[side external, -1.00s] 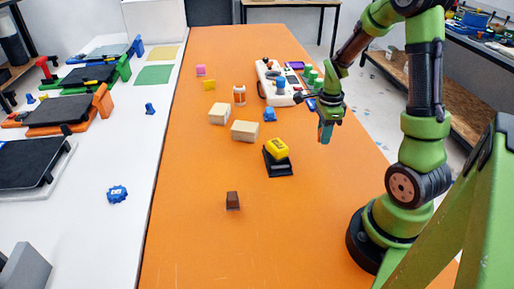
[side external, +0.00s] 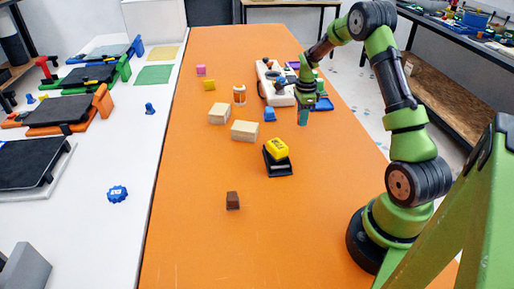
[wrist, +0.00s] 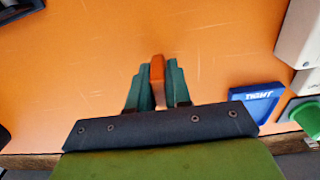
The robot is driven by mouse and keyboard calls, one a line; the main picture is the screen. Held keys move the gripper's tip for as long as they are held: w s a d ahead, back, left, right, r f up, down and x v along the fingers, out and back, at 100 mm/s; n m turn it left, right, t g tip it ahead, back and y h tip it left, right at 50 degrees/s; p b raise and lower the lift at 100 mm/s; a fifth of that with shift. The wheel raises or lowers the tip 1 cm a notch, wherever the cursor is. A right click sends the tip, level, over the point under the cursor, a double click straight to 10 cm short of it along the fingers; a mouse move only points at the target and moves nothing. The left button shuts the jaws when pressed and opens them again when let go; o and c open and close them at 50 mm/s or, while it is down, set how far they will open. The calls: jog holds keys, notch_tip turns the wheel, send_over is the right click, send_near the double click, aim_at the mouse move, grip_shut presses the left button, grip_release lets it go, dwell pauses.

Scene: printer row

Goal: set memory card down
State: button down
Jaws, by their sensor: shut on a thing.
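My gripper (wrist: 157,88) is shut on the memory card (wrist: 157,70), a thin orange-red piece whose upper end shows between the teal fingers in the wrist view. In the side external view my gripper (side external: 303,118) hangs fingers down above the right part of the orange table, near a blue tray (side external: 323,104). The card cannot be made out there. The tray also shows in the wrist view (wrist: 257,104), with white lettering, to the right of the fingers and apart from them.
A white device (side external: 271,84) stands behind my gripper. A blue piece (side external: 269,115), two wooden blocks (side external: 245,131) and a yellow item (side external: 277,148) on a black stand (side external: 279,168) lie to the left. The orange table's front is mostly clear, apart from a brown block (side external: 233,201).

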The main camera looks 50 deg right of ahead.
jog(key=shift+f, duration=0.6)
jog(key=shift+f, duration=0.1)
jog(key=c, duration=1.1)
grip_release()
jog(key=shift+o, duration=0.2)
